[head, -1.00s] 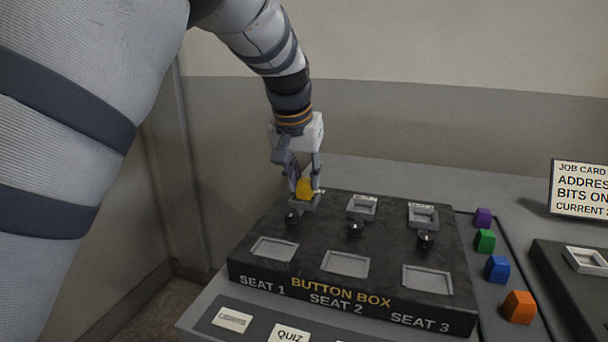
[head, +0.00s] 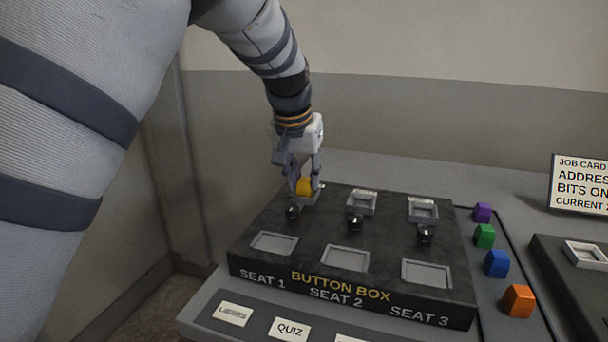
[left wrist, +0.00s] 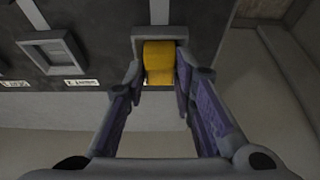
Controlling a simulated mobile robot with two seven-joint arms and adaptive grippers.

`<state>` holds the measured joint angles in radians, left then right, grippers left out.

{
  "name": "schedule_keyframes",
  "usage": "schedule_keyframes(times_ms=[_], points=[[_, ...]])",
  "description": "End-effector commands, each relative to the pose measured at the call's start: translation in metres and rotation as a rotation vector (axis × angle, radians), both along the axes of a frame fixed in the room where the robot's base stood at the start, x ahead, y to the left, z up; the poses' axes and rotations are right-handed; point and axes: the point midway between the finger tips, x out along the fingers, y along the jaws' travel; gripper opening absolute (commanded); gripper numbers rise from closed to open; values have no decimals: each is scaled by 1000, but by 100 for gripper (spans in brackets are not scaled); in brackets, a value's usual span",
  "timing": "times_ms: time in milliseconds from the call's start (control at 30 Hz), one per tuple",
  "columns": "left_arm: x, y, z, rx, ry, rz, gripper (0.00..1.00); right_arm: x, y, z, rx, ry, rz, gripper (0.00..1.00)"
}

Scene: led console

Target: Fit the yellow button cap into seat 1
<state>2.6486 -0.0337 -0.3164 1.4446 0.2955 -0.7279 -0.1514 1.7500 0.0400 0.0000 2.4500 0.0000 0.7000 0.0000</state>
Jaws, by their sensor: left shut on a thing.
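The yellow button cap (head: 304,186) is between the fingers of my left gripper (head: 303,178), at the back left of the black button box (head: 388,272). It also shows in the left wrist view (left wrist: 159,62), where it sits within the grey square frame of seat 1 (left wrist: 139,38). In the head view the frame of seat 1 (head: 303,200) shows just below the cap. My left gripper is shut on the cap. I cannot tell how deep the cap sits in the frame. My right gripper is not in view.
Purple (head: 482,212), green (head: 485,236), blue (head: 497,263) and orange (head: 518,300) caps lie right of the box. Empty square frames of seat 2 (head: 362,203) and seat 3 (head: 423,210) are beside seat 1. A job card (head: 580,185) stands at the right.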

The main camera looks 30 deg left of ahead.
Motion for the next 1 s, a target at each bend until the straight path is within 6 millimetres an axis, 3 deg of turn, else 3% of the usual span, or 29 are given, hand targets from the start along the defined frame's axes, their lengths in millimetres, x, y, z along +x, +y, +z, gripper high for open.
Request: schedule_keyframes(times_ms=[167,200,267,633,1000], points=[[0,0,0,0,0,0,1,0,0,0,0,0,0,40],[0,0,0,0,0,0,33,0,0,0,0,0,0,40],[0,0,0,0,-1,0,47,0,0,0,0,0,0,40],[-2,-1,7,1,-3,0,48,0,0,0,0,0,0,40],[-36,-9,91,2,-5,-1,48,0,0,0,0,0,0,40]])
